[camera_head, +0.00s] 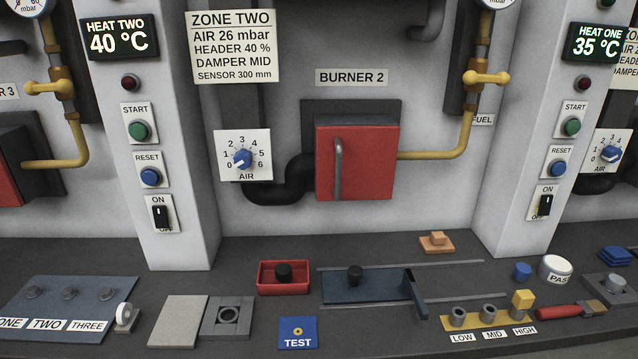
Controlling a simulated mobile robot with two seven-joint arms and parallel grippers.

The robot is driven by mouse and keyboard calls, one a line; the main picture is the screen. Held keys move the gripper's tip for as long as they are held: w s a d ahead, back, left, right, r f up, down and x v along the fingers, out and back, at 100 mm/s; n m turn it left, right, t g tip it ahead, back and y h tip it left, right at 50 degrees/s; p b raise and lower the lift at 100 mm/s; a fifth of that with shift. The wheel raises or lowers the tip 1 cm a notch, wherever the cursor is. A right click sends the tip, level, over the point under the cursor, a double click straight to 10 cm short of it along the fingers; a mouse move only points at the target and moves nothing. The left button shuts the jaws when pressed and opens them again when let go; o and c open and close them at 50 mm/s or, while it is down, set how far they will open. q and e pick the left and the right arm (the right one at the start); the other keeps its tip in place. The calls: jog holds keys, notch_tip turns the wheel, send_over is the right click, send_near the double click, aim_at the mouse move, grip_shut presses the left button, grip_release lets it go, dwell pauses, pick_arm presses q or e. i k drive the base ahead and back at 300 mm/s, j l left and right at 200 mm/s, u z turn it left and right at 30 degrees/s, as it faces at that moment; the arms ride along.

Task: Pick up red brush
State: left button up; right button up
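The red brush (562,312) lies on the dark bench at the lower right. Its red handle points left and its metal and tan head is at the right end. It lies just right of the yellow rack (488,317) marked LOW, MID and HIGH, and in front of the white round PAS container (556,268). Neither of my grippers is in the head view, and nothing holds the brush.
A blue cylinder (522,272) and a grey block with a knob (609,288) stand near the brush. A dark slide plate (367,288), a red tray (285,290) and a blue TEST plate (298,333) are further left. Wall panels with burner 2 (357,160) rise behind.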

aim_at(589, 308)
jog(key=z, duration=1.55)
jog(key=u, duration=1.65)
jog(key=z, duration=1.65)
